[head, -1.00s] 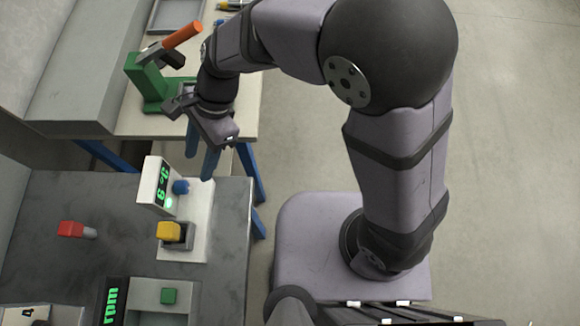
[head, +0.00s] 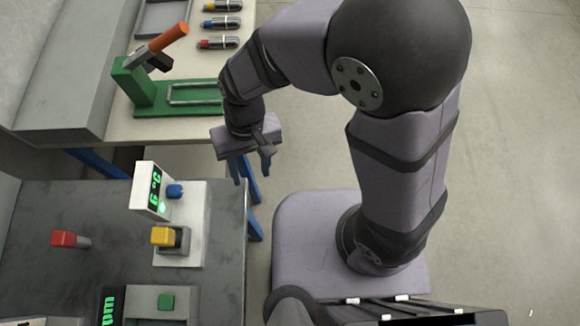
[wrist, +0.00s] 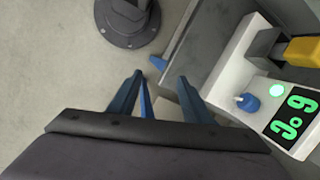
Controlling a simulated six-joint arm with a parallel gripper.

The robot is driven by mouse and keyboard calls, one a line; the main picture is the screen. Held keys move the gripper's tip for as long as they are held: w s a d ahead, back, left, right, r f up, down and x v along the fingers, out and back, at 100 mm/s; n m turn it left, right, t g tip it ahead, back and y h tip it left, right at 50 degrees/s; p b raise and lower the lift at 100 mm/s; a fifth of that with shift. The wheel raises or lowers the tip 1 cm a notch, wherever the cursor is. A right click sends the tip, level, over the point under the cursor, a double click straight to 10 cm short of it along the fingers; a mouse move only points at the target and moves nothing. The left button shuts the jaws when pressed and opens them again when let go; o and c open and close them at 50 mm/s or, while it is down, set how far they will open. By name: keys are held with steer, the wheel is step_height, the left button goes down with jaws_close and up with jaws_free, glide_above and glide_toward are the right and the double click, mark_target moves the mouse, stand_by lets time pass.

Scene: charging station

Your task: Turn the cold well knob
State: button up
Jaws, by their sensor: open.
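A small blue knob (head: 175,191) stands on the white cold well unit (head: 192,232), beside its upright panel with a green display (head: 153,190) reading about 3.9. The blue knob (wrist: 247,102) also shows in the wrist view, right of my fingers, near a lit green dot. A yellow-capped piece (head: 163,236) sits in a grey holder on the same unit. My gripper (head: 252,168) is open and empty, right of the knob and apart from it, out past the bench edge. Its two blue fingers (wrist: 160,92) are spread in the wrist view, with nothing between them.
A red-capped piece (head: 64,239) lies on the dark bench (head: 100,215), left of the unit. A unit with a green button (head: 166,302) stands nearer. A green stand with an orange handle (head: 168,38) and several capped tubes (head: 220,22) are on the light table behind.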

steer(key=w+d+f+n+t+h+b, duration=0.1)
steer(key=d+f+b, duration=0.3)
steer(key=d, duration=0.5)
steer(key=shift+w+f+n, duration=0.4)
steer(key=shift+w+n, duration=0.1)
steer(key=shift+n, duration=0.1)
step_height(320, 180, up, 13)
steer(key=n+t+p, duration=0.2)
steer(key=n+p, duration=0.2)
steer(key=n, duration=0.8)
glide_above(175, 190)
steer(key=shift+f+p, duration=0.7)
steer(key=shift+f, duration=2.95)
steer(key=c, duration=1.1)
